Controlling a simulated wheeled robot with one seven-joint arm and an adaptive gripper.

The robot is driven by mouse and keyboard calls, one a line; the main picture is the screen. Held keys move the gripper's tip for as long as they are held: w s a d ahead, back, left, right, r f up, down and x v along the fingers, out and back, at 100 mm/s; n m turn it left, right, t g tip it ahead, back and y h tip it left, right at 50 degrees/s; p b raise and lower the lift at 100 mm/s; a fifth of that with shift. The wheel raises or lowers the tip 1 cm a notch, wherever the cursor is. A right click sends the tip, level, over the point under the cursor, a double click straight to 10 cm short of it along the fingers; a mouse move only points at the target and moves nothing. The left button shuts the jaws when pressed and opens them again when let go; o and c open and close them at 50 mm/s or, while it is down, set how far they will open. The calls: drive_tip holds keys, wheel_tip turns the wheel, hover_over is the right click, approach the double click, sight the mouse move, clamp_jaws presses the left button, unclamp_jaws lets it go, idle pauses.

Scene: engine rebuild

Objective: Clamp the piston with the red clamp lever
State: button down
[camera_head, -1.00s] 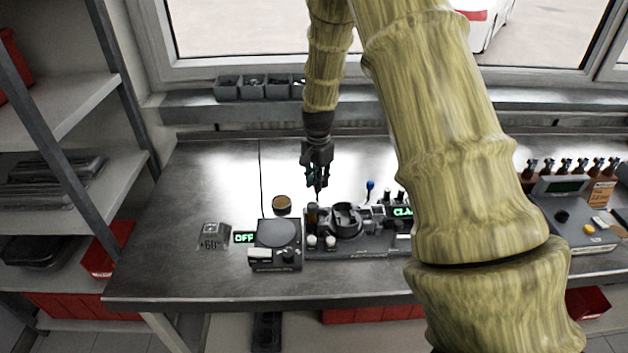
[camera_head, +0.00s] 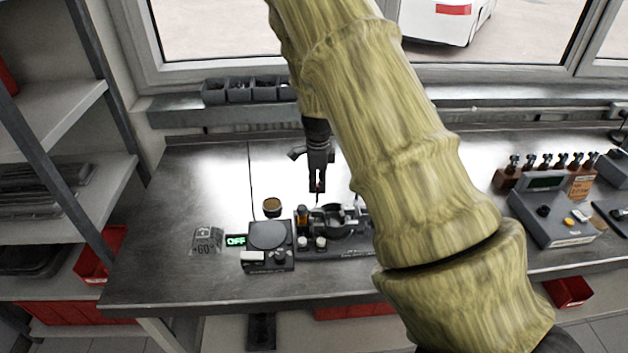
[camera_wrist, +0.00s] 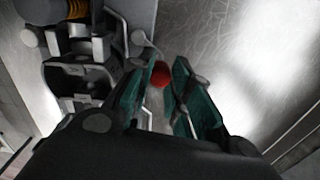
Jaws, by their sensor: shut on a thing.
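The red clamp lever's round red tip (camera_wrist: 161,74) sits between the two teal fingers of my gripper (camera_wrist: 158,88) in the wrist view. My gripper is shut on it. In the head view my gripper (camera_head: 318,187) points down just behind the dark clamping fixture (camera_head: 336,220), with a small red spot at its fingertips. The fixture also shows at the left of the wrist view (camera_wrist: 80,75). I cannot clearly make out the piston in the fixture. My arm hides the fixture's right part and its lit sign in the head view.
A scale-like device (camera_head: 267,237) with an OFF sign (camera_head: 236,240) stands left of the fixture. A small brown-topped round part (camera_head: 272,206) lies behind it. A grey instrument box (camera_head: 553,220) is at the right. The workbench's left side (camera_head: 170,190) is mostly clear.

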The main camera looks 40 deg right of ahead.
drive_tip(key=shift+s+d+r+m, duration=0.1)
drive_tip(key=shift+d+r+m, duration=0.05)
drive_tip(key=shift+m, duration=0.35)
drive_tip(key=c, duration=1.3)
unclamp_jaws()
drive_tip(key=shift+s, duration=0.1)
wheel_tip(320, 180, up, 12)
drive_tip(key=shift+f, duration=0.1)
